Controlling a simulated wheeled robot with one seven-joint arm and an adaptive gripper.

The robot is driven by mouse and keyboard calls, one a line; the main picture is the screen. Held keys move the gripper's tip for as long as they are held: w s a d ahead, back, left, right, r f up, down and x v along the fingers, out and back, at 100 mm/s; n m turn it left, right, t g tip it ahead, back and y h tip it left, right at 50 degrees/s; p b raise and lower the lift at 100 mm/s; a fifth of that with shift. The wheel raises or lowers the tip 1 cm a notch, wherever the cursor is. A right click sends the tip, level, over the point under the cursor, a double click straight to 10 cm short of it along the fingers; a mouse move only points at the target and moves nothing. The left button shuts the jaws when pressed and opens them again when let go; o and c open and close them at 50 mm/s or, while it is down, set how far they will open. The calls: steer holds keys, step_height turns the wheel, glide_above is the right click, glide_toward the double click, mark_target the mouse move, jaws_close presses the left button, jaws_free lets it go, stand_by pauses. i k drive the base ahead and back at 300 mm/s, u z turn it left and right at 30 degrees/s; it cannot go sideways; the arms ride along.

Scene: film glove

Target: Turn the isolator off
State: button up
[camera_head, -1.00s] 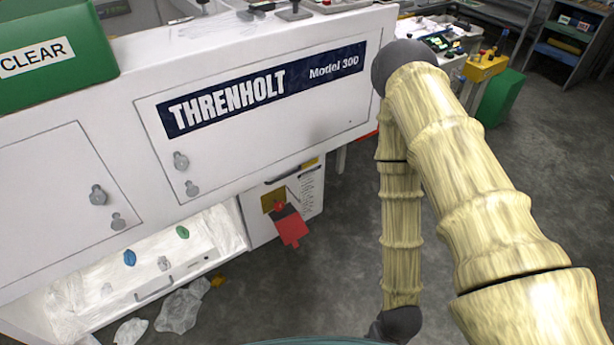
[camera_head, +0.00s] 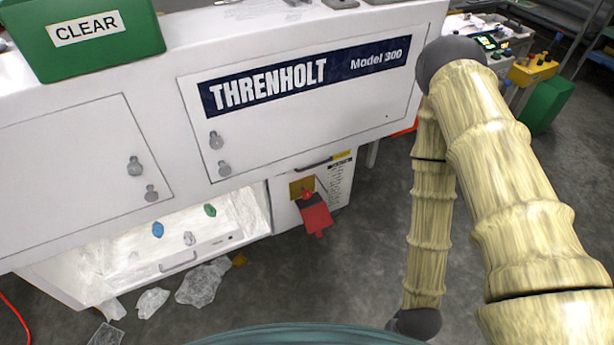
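The isolator appears as a red handle (camera_head: 307,196) on a yellow plate (camera_head: 297,188), low on the white cabinet section under the machine. A red tag (camera_head: 316,216) hangs from it and covers part of it. The handle's exact position is too small to read. My arm, in a cream ribbed sleeve, runs down the right side of the view, well to the right of the isolator. My gripper does not show; the arm goes out of view at the bottom.
The white Threnholt machine (camera_head: 290,130) fills the left and middle. A green CLEAR bin (camera_head: 120,55) sits on top. Crumpled film (camera_head: 205,283) lies on the floor below an open lit bay (camera_head: 110,245). Grey floor (camera_head: 370,255) is clear between isolator and arm.

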mark_target(307, 194)
steer(key=u, duration=1.8)
steer(key=k, duration=0.85)
steer(key=z, duration=1)
steer(key=i, duration=0.5)
